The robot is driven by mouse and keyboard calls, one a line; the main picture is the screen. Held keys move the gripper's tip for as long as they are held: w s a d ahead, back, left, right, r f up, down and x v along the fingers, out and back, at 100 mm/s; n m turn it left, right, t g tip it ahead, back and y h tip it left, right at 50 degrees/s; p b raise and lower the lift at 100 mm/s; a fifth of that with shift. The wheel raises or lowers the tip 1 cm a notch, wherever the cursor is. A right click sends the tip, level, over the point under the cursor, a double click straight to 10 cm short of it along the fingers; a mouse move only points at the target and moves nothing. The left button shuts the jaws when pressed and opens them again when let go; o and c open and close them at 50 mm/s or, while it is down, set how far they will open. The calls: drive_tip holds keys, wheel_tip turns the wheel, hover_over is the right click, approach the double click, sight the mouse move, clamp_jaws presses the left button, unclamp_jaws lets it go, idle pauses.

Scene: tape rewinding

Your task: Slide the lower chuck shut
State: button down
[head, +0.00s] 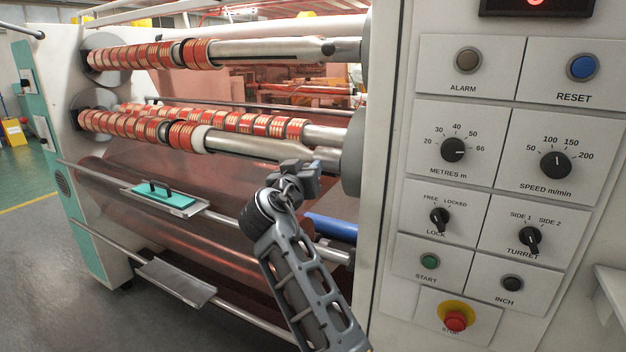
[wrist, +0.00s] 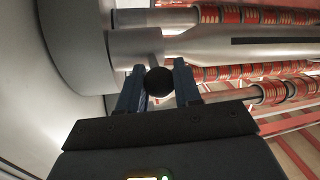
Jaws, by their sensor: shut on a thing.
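The lower chuck (head: 329,160) is a light grey sleeve at the right end of the lower front shaft (head: 255,148), beside the big grey hub (head: 353,155). My gripper (head: 308,176) is at the chuck's near side, below the shaft. In the wrist view the chuck (wrist: 135,47) lies between the dark hub (wrist: 72,45) and the slotted shaft (wrist: 250,42). A short lever with a round black knob (wrist: 159,82) sticks out from it. My gripper (wrist: 158,80) is shut on that knob, one finger on each side. The chuck appears to meet the shaft end; any small gap is hard to see.
The upper shaft (head: 270,50) with red tape rolls (head: 140,54) runs above. More tape rolls (head: 130,123) sit on the lower shaft. A control panel (head: 480,190) stands close on the right.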

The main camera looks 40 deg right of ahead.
drive_tip(key=shift+w+a+r, duration=0.1)
drive_tip(key=shift+w+a, duration=0.1)
drive_tip(key=shift+w, duration=0.05)
drive_tip(key=c, duration=0.8)
unclamp_jaws()
drive_tip(key=b+v, duration=0.1)
drive_tip(key=v, duration=0.6)
drive_tip(key=shift+s+a, duration=0.25)
drive_tip(key=shift+a, duration=0.05)
